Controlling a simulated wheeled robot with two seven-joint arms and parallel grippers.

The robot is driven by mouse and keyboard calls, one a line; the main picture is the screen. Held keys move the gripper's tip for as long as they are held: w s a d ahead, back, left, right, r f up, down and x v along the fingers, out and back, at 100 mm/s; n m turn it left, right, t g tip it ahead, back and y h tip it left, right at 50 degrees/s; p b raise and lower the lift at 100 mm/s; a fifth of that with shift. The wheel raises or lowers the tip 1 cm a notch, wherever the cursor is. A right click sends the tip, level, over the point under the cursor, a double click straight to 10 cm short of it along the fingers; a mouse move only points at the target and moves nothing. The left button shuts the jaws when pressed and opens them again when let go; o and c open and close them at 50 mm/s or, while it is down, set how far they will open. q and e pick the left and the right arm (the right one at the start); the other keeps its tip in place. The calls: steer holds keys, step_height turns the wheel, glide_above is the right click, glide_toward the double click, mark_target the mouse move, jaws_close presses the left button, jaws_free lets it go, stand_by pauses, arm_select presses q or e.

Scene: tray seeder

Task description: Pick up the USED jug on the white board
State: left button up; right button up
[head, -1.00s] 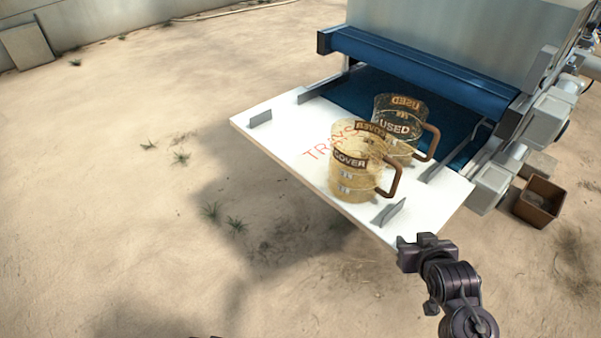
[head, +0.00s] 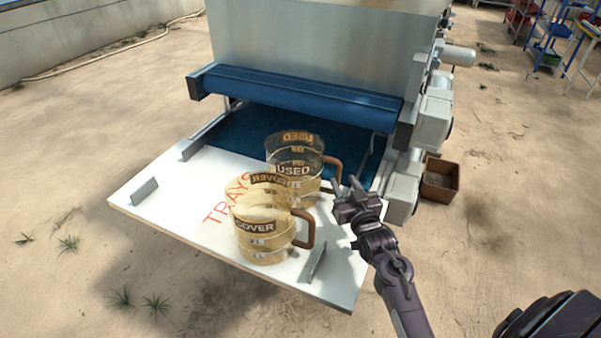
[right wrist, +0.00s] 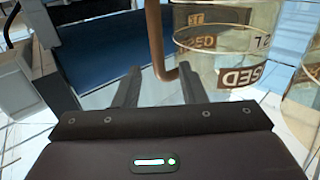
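The USED jug (head: 290,158) stands upright on the white board (head: 180,203), a clear jug with a brown handle on its right. The COVER jug (head: 262,240) stands in front of it, hiding part of its lower side. My right gripper (head: 344,183) is just right of the USED jug's handle, open and empty. In the right wrist view, the USED jug (right wrist: 225,55) fills the upper right. Its brown handle (right wrist: 157,40) shows ahead of and between the spread fingers (right wrist: 160,74); I see no grip on it. My left gripper is not in view.
The seeder's blue roller (head: 300,95) and grey housing stand behind the board. Small grey upright plates (head: 317,262) stand near the board's edges. A brown bin (head: 440,180) sits on the ground at right. The board's left part is clear.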

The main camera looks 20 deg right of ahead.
mark_target(339, 176)
steer(key=w, duration=0.3)
steer(key=w+d+f+p, duration=0.1)
steer(key=w, duration=0.1)
steer(key=shift+w+d, duration=0.1)
steer(key=shift+w, duration=0.15)
jaws_close()
steer(key=shift+r, duration=0.1)
